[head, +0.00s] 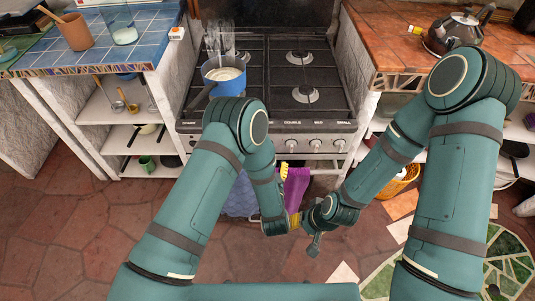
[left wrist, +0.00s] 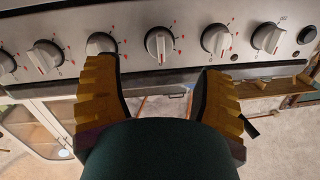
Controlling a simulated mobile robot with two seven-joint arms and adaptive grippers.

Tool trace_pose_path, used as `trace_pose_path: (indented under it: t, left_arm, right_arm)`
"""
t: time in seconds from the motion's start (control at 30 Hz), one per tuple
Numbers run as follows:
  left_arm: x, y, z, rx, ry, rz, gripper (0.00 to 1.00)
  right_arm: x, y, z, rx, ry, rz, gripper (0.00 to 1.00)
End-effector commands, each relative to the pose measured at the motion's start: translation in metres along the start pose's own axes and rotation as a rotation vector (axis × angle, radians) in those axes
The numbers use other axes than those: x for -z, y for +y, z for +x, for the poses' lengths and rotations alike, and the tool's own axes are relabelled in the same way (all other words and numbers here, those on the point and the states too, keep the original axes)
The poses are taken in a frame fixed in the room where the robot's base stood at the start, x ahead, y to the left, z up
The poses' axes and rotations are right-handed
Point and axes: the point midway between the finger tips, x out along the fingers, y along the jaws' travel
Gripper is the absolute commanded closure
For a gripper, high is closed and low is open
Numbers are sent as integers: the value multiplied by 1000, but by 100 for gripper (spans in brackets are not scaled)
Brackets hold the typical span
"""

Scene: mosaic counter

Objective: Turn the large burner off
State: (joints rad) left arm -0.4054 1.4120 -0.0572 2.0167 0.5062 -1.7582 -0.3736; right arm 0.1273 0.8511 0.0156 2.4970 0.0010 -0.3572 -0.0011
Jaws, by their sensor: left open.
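The stove (head: 340,95) stands ahead with a row of knobs on its front panel (head: 340,143). A blue pot (head: 222,88) steams on its front left burner. My left forearm hides the panel's left part, so the large burner's label is not seen. My left gripper (left wrist: 160,95), with yellow fingers, is open and empty. I cannot tell which serves the large burner.
A purple towel (head: 297,187) and a blue towel (head: 240,200) hang at the oven front. A kettle (head: 460,32) stands on the right orange-tiled counter. The left blue-tiled counter holds a clay pot (head: 74,31) and a glass (head: 122,30). Floor at left is clear.

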Motion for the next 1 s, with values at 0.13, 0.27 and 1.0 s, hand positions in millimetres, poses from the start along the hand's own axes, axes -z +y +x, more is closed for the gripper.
trace_pose_path:
  t: [0.13, 0.27, 1.0]
  left_arm:
    - [0, 0, -27, -3, -1, 2, 31]
    - [0, 0, -41, -1, 0, 0, 31]
    - [-1, -2, -46, -3, -14, -7, 31]
  right_arm:
    - [0, 0, 0, 0, 0, 0, 53]
    - [0, 0, 0, 0, 0, 0, 53]
    - [0, 0, 0, 0, 0, 0, 53]
